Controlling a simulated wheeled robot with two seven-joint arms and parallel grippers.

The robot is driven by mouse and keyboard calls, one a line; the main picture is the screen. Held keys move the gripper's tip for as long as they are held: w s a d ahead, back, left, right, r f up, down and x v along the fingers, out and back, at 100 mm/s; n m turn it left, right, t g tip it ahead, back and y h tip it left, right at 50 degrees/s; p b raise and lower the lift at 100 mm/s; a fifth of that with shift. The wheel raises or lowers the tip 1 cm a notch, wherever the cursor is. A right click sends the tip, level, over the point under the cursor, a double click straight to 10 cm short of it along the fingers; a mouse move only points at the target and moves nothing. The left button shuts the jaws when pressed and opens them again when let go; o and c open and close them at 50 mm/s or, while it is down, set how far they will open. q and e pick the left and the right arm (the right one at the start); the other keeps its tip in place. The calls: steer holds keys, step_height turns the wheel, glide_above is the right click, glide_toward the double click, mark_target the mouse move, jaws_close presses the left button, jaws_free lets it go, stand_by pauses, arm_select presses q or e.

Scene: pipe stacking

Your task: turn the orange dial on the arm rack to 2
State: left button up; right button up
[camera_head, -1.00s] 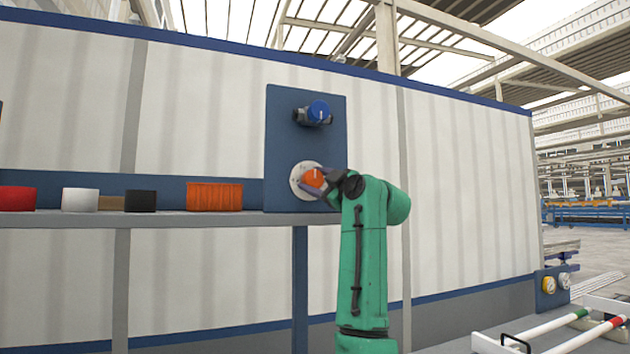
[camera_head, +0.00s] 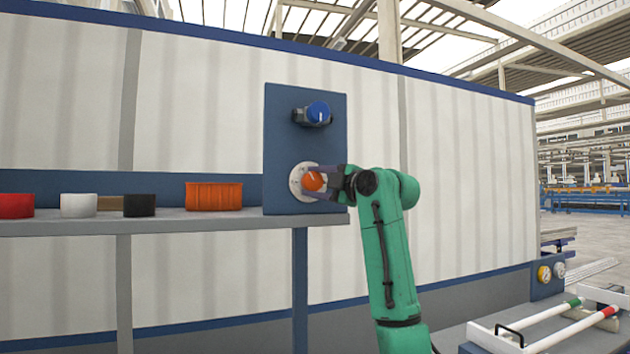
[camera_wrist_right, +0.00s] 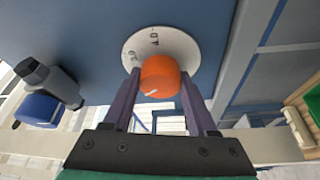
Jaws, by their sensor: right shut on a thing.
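The orange dial (camera_head: 313,181) sits on a round white scale plate (camera_head: 297,182) on a blue upright panel (camera_head: 281,135). In the right wrist view the orange dial (camera_wrist_right: 160,78) has a white pointer line on its face, and the scale plate (camera_wrist_right: 183,43) shows printed marks beside it. My right gripper (camera_head: 320,180) is shut on the orange dial, with one finger on either side of it in the right wrist view (camera_wrist_right: 157,100). Which number the pointer meets cannot be told. My left gripper is not in view.
A blue knob (camera_head: 318,112) on a dark mount is above the dial. A shelf (camera_head: 180,222) to the left holds an orange container (camera_head: 214,196) and black (camera_head: 139,205), white (camera_head: 78,205) and red (camera_head: 16,206) pieces. White pipes (camera_head: 560,315) lie at the lower right.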

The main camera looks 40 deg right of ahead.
steer(key=shift+f, duration=0.1)
steer(key=o, duration=1.4)
steer(key=shift+c, duration=0.2)
steer(key=s+f+b, duration=0.1)
steer(key=s+b, duration=0.6)
steer(key=s, duration=0.7)
steer(key=shift+s+d+f, duration=0.15)
steer(key=shift+s+d, duration=0.05)
steer(key=shift+d, duration=0.05)
